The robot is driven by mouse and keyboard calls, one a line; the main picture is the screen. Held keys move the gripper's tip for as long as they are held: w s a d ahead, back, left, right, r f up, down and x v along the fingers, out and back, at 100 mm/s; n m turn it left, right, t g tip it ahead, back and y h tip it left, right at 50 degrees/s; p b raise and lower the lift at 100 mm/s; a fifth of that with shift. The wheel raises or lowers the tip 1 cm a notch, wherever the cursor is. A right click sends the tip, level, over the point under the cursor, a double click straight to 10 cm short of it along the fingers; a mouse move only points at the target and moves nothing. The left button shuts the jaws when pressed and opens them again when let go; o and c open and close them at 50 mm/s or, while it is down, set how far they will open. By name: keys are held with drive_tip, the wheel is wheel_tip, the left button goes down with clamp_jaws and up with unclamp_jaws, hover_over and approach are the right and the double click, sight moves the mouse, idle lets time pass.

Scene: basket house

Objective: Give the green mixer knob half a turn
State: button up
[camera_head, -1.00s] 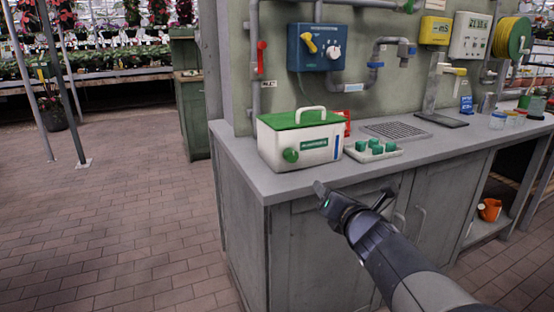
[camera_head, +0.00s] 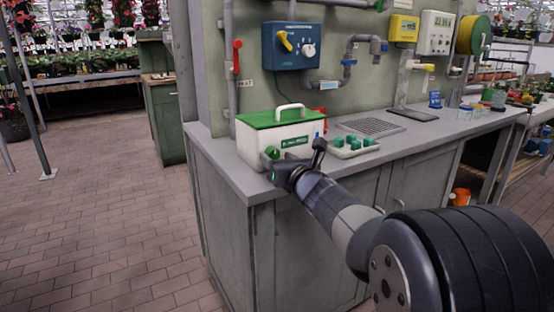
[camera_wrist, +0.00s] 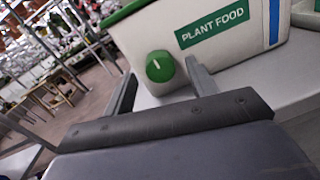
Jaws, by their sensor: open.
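The green mixer knob (camera_head: 272,152) is on the front of a white box with a green lid (camera_head: 262,133), low on the left. In the wrist view the round knob (camera_wrist: 160,66) has a pale mark on its face and sits beside the "PLANT FOOD" label (camera_wrist: 212,27). My gripper (camera_head: 292,158) is open in front of the box. In the wrist view its two fingers (camera_wrist: 160,88) are spread, with the knob showing between and beyond them. The fingers do not appear to touch the knob.
The box stands near the left corner of a grey bench (camera_head: 222,158). A white tray with green pots (camera_head: 353,147) is right of the box. A blue wall panel (camera_head: 292,46) hangs behind. The brick floor at left is clear.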

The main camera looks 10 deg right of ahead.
drive_tip(key=shift+w+a, duration=0.15)
drive_tip(key=shift+w, duration=0.35)
drive_tip(key=c, duration=1)
